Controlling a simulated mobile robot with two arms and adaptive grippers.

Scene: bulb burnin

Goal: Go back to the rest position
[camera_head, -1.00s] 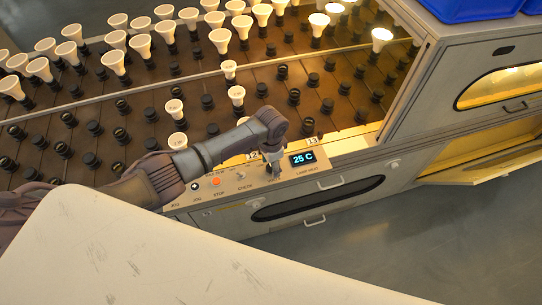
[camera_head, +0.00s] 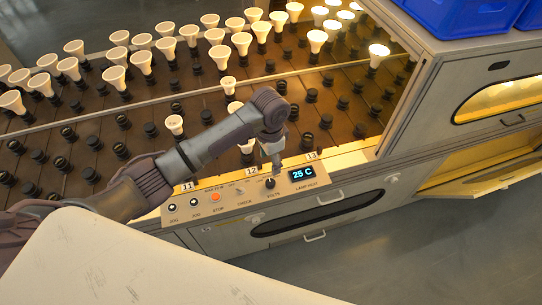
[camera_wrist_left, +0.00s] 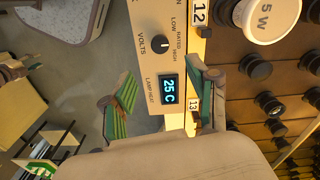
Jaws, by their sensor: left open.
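My left gripper (camera_head: 276,163) is open and empty above the control panel (camera_head: 230,203), just over the black VOLTS knob (camera_head: 269,183). In the left wrist view its two green-padded fingers stand wide apart, with the gripper (camera_wrist_left: 160,78) over the panel. The VOLTS knob (camera_wrist_left: 163,45) lies beyond the fingertips and apart from them. The lit display (camera_wrist_left: 168,89) reads 25 C between the fingers. My right gripper is in neither view.
The rack (camera_head: 110,115) of sockets and white bulbs fills the space behind the panel; several bulbs at the back right glow. Blue crates (camera_head: 465,18) stand on the cabinet at right. A lower door (camera_head: 480,182) hangs open there. Clear floor (camera_head: 400,250) lies in front.

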